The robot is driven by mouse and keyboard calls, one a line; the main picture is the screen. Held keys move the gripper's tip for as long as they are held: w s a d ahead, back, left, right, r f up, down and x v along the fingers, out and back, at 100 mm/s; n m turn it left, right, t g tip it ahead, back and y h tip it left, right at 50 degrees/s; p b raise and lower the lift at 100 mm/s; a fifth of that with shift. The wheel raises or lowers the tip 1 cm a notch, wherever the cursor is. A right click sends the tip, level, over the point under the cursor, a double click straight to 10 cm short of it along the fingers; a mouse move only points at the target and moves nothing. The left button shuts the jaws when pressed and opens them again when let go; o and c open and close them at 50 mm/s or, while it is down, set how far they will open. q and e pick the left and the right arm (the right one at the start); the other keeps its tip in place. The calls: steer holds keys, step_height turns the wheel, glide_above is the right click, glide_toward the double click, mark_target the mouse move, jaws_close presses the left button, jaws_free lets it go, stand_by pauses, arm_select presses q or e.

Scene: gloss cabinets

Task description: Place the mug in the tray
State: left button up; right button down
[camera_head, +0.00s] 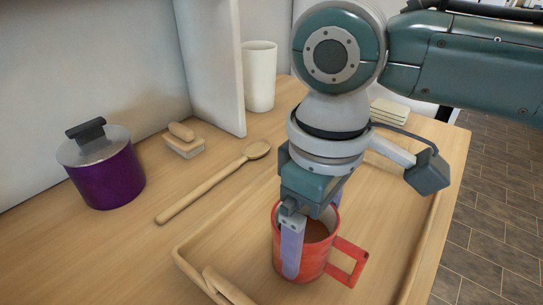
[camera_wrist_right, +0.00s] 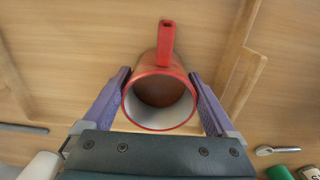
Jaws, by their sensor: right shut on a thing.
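The red mug (camera_head: 318,262) is upright, with its square handle to the right and a brownish inside. My right gripper (camera_head: 312,235) points down and is shut on it, with its purple fingers on opposite sides. In the right wrist view the mug (camera_wrist_right: 150,70) sits between both fingers (camera_wrist_right: 159,76). The wooden tray (camera_head: 425,235) has a raised rim and lies under the mug, which is within its outline. I cannot tell whether the mug's base touches the tray floor. My left gripper is not in view.
A purple lidded pot (camera_head: 105,180), a wooden brush-like item (camera_head: 184,143) and a wooden spoon (camera_head: 210,185) lie left of the tray. A white cup (camera_head: 260,78) stands at the back beside a white panel (camera_head: 212,60). The counter's right edge drops to a tiled floor (camera_head: 500,200).

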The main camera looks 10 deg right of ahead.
jaws_free()
step_height(320, 180, up, 12)
steer(key=p, duration=0.3)
steer(key=s+a+f+m+t+y, duration=0.1)
steer(key=s+a+f+t+y, duration=0.1)
steer(key=s+a+f+y, duration=0.35)
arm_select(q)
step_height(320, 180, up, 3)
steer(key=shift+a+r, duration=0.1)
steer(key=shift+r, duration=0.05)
arm_select(e)
steer(key=s+d+f+m+t+h, duration=0.1)
steer(key=s+d+m+h, duration=0.3)
steer(key=s+d, duration=0.6)
steer(key=d+f+h, duration=0.1)
steer(key=d, duration=0.2)
steer(key=shift+f+m+t, duration=0.25)
steer(key=shift+m+t, duration=0.05)
steer(key=shift+m, duration=0.1)
steer(key=shift+d, duration=0.1)
